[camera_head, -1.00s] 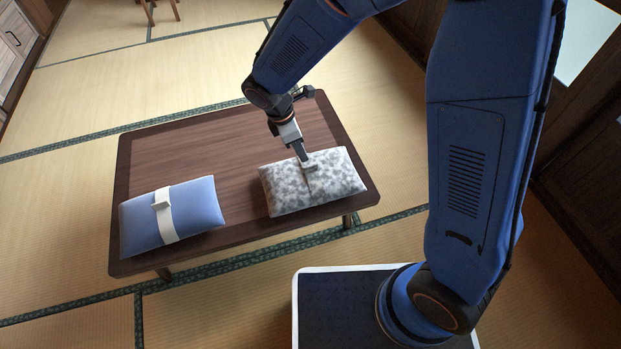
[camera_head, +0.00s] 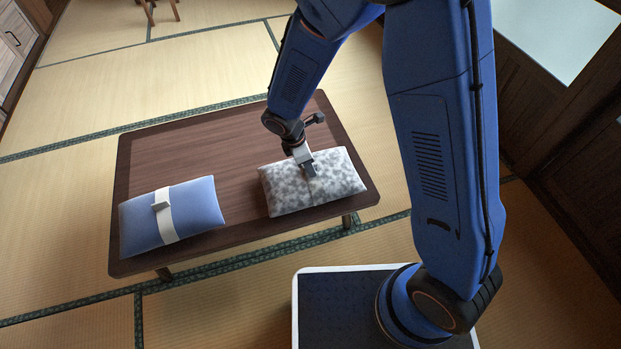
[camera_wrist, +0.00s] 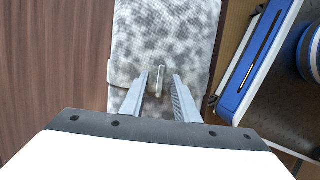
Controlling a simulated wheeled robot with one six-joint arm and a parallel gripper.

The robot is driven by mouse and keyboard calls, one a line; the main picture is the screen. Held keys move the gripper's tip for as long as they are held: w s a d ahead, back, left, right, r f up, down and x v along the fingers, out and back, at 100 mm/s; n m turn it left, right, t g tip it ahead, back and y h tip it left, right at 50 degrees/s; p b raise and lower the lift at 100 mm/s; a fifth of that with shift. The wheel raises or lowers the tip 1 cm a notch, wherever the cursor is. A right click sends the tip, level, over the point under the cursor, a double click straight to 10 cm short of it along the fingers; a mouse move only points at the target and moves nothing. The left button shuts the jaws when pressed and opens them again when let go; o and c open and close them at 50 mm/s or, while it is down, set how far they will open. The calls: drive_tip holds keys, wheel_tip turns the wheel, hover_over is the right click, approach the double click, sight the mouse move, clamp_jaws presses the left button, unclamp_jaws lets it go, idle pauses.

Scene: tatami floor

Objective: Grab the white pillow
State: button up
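The white pillow (camera_head: 337,177), mottled with grey, lies on the right part of the low wooden table (camera_head: 200,140). In the wrist view the pillow (camera_wrist: 165,35) fills the middle, with a band across it and a small raised tab (camera_wrist: 157,82) on the band. My gripper (camera_wrist: 159,78) is open, its two fingers on either side of the tab with gaps showing. In the head view my gripper (camera_head: 308,168) points down over the pillow's middle and hides the tab. I cannot tell whether the fingertips touch the pillow.
A blue pillow (camera_head: 195,205) with a white band and tab lies on the table's left part. Bare tabletop separates the pillows. Tatami floor is open around the table. Dark wooden panelling (camera_head: 560,170) stands at the right.

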clamp_jaws()
idle(1.4)
